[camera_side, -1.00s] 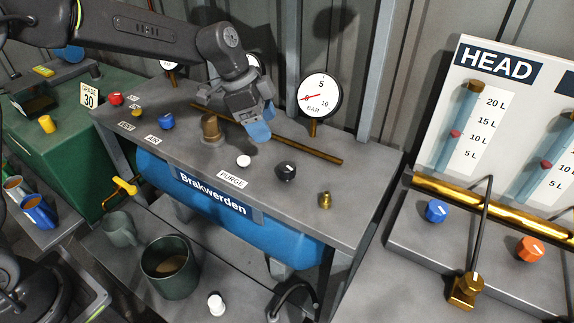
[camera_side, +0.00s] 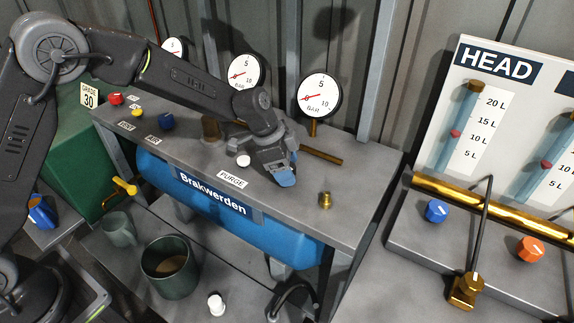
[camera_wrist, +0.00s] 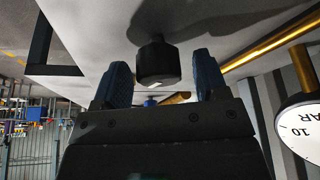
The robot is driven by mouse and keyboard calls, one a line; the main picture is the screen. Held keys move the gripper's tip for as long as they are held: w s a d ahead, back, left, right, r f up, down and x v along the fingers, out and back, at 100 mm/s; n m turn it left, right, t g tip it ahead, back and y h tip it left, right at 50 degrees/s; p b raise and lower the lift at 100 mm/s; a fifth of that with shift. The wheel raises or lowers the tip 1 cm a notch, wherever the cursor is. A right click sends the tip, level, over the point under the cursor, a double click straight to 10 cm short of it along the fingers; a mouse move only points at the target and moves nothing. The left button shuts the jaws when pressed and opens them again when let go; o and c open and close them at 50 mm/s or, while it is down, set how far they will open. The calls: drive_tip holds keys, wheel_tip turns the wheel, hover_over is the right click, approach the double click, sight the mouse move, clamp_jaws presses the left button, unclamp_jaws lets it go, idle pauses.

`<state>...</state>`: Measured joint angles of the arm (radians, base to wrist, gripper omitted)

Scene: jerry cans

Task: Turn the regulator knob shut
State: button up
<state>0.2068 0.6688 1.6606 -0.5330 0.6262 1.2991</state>
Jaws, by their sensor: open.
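The black knob (camera_wrist: 157,65) stands out from the grey bench top in the wrist view, with a small white mark on its end. I take it to be the regulator knob. My gripper (camera_wrist: 162,75) is open, one blue fingertip on each side of the knob, with visible gaps between knob and fingers. In the side view my gripper (camera_side: 283,178) is low over the right part of the bench and hides the black knob. I cannot tell how far down the fingers reach along it.
A white PURGE button (camera_side: 243,160) is just left of my gripper. A brass fitting (camera_side: 325,200) stands to its right, and a brass pipe (camera_side: 322,155) runs behind. A gauge (camera_side: 319,95) rises at the back.

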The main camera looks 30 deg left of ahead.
drive_tip(key=c, duration=0.9)
drive_tip(key=shift+c, duration=0.2)
drive_tip(key=n+t, duration=0.1)
drive_tip(key=n, duration=0.1)
drive_tip(key=n+y, duration=0.1)
drive_tip(key=n, duration=0.2)
drive_tip(key=shift+n+t, duration=0.3)
drive_tip(key=shift+t, duration=0.1)
drive_tip(key=n+y, duration=0.2)
drive_tip(key=n, duration=0.3)
drive_tip(key=shift+t, duration=0.4)
drive_tip(key=n+y, duration=0.2)
drive_tip(key=n, duration=0.3)
drive_tip(key=shift+n, duration=0.4)
drive_tip(key=n+g+y, duration=0.1)
drive_tip(key=n+y, duration=0.1)
drive_tip(key=n, duration=0.3)
drive_tip(key=shift+g, duration=0.3)
